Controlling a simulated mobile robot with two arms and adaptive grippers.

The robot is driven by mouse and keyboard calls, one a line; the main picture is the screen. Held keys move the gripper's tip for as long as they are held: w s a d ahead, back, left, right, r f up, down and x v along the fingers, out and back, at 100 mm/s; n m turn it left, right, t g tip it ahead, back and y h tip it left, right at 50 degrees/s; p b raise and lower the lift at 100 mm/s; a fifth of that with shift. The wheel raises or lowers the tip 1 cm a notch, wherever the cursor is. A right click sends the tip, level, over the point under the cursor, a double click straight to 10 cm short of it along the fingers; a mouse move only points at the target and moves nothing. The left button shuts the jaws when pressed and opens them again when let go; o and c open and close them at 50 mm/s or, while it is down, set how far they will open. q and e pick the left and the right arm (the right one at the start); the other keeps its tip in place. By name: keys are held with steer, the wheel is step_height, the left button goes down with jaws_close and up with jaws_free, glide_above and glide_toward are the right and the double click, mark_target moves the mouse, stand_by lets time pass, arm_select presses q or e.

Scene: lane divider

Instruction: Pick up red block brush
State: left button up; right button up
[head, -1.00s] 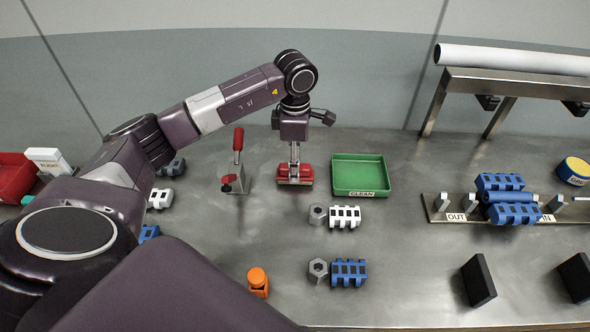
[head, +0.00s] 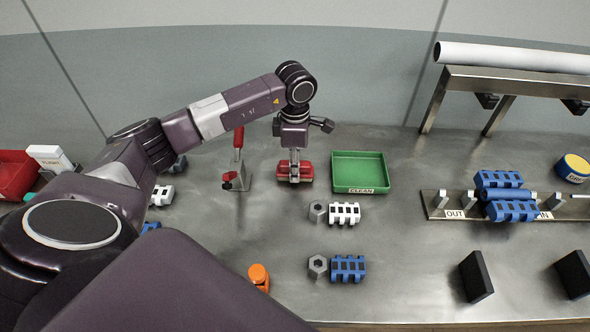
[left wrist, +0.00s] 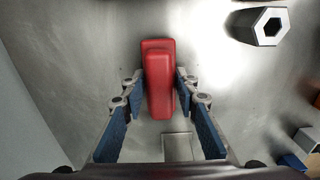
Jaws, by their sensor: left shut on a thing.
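The red block brush (head: 307,172) stands on the metal bench, left of the green tray, in the head view. My left gripper (head: 294,172) points down over it and is shut on it. In the left wrist view the red block brush (left wrist: 158,85) lies lengthwise between the two blue-padded fingers of my left gripper (left wrist: 158,88). The brush's underside is hidden, so I cannot tell whether it touches the bench. My right gripper is not in view.
A green tray (head: 361,188) labelled CLEAN stands close on the right. A red-handled clamp (head: 238,165) stands close on the left. A grey hex nut (head: 317,211) and a white block (head: 344,214) lie in front. A metal rack (head: 515,84) stands at the back right.

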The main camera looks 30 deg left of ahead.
arm_select(q)
steer(key=shift+r, duration=0.1)
steer(key=shift+c, duration=0.2)
step_height(320, 180, up, 20)
steer(key=b, duration=0.1)
steer(key=shift+b, duration=0.3)
steer(key=o, duration=0.4)
steer(key=shift+c, duration=1.2)
